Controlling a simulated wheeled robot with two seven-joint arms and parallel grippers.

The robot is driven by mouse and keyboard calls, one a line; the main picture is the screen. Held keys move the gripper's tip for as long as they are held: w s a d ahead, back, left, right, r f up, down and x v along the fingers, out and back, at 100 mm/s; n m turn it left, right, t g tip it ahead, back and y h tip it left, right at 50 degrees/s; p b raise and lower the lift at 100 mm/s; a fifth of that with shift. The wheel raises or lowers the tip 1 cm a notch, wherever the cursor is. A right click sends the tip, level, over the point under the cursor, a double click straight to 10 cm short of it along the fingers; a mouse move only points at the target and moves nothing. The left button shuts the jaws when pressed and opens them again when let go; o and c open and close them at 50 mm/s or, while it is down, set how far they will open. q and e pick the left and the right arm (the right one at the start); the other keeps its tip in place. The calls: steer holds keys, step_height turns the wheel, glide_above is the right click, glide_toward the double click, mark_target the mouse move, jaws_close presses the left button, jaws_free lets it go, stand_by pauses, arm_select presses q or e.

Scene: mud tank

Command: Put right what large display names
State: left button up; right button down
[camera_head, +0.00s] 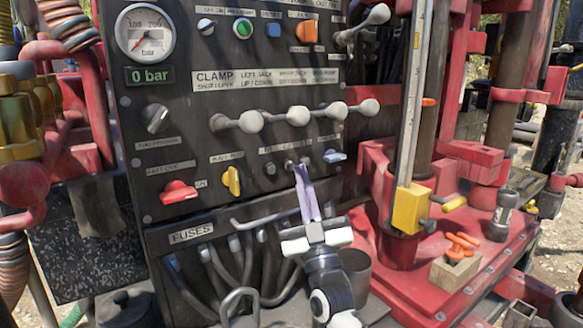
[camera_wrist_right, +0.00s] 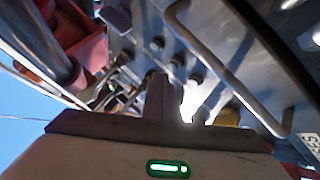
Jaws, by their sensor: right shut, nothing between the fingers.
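My left gripper is out of view.
Several round-ended levers (camera_head: 298,116) stick out above the toggles, beneath a "CLAMP" label (camera_head: 265,79). An orange knob (camera_head: 306,30) and a green button (camera_head: 242,28) sit above. Cables hang below the "FUSES" label (camera_head: 192,233). Red machinery (camera_head: 450,255) stands at right.

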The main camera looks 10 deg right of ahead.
steer(key=shift+w, duration=0.1)
stand_by(0.4)
steer(key=shift+w+a+b, duration=0.15)
steer(key=shift+w+b, duration=0.15)
steer(key=shift+b, duration=0.05)
steer(key=shift+w+a+b, duration=0.15)
steer(key=shift+w+b, duration=0.3)
steer(key=shift+w, duration=0.05)
stand_by(0.6)
steer(key=shift+s, duration=0.1)
steer(key=shift+s+d+p, duration=0.3)
steer(key=shift+s+p, duration=0.5)
steer(key=shift+p, duration=0.05)
steer(key=s+p, duration=0.1)
steer(key=s+d+p, duration=0.1)
steer(key=s, duration=0.1)
steer(key=s+p, duration=0.1)
steer(key=shift+s+d, duration=0.35)
